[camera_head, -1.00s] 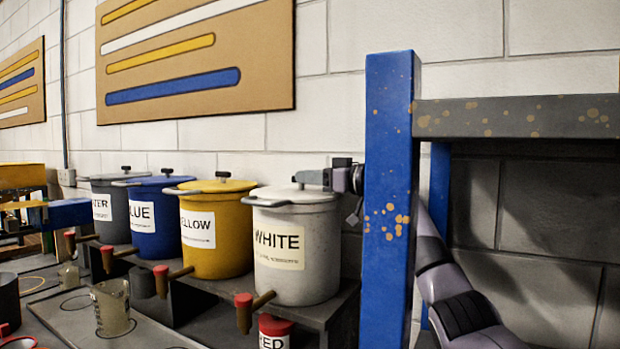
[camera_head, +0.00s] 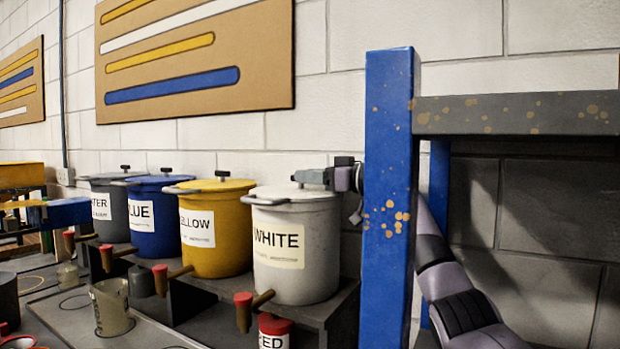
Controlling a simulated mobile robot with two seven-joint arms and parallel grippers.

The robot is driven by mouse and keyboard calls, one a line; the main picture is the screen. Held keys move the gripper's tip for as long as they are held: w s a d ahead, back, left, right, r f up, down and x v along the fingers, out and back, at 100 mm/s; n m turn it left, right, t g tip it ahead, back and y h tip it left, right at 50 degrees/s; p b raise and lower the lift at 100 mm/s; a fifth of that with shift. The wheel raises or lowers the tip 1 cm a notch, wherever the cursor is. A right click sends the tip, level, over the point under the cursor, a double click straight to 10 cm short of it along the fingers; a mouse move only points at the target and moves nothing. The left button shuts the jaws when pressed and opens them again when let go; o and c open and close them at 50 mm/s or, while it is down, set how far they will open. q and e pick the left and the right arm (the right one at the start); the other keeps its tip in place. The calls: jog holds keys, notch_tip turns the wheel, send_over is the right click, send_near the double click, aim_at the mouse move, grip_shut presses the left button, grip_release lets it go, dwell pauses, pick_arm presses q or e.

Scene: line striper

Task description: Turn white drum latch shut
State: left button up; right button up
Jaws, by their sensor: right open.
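The white drum (camera_head: 293,262), labelled WHITE, stands on a dark shelf at the right end of a row of drums. It has a pale lid (camera_head: 273,193) and a grey handle bar at its left rim. My right gripper (camera_head: 303,177) is at the top right of this lid, coming from behind the blue post. Its jaws are open and lie level, pointing left, at the lid's top. The white drum's latch is not clearly seen; the gripper covers that part. My left gripper is not in view.
A blue post (camera_head: 388,200) with a dark beam (camera_head: 520,115) stands close to the right of the drum, in front of my right arm. Yellow (camera_head: 217,258), blue (camera_head: 155,235) and grey (camera_head: 105,225) drums stand to the left. Red-capped taps and a beaker (camera_head: 110,308) are in front.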

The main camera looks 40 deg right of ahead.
jog(key=b+v, duration=0.2)
jog(key=v, duration=0.3)
jog(key=shift+s+d+f, duration=0.15)
jog(key=shift+s+f, duration=0.05)
jog(key=shift+s+d+r+b, duration=0.15)
jog(key=shift+s+b, duration=0.15)
jog(key=shift+s, duration=0.3)
